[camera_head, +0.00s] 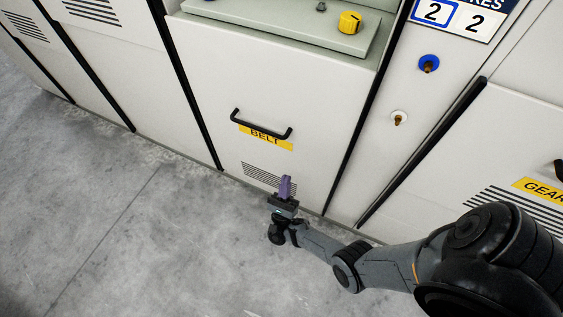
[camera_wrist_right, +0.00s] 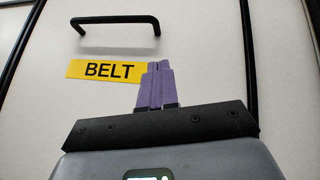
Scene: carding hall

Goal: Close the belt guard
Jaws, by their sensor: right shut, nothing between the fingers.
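The belt guard (camera_head: 210,82) is a pale panel with a black bar handle (camera_head: 260,126), a yellow BELT label (camera_head: 265,137) and vent slots low down. It looks flush with the panels beside it, with dark gaps along both sides. My right gripper (camera_head: 285,187) is in front of the lower part of the guard, below the handle. Its purple fingers are together with nothing between them. In the right wrist view the fingertips (camera_wrist_right: 155,75) overlap the right end of the label, below the handle (camera_wrist_right: 116,22). I cannot tell whether they touch the panel. My left gripper is not in view.
A ledge (camera_head: 285,25) with a yellow knob (camera_head: 350,22) is above the guard. A blue-ringed fitting (camera_head: 428,63) and a white-ringed one (camera_head: 398,118) are on the right panel. The GEAR panel (camera_head: 480,135) is further right. The grey floor (camera_head: 120,230) is clear.

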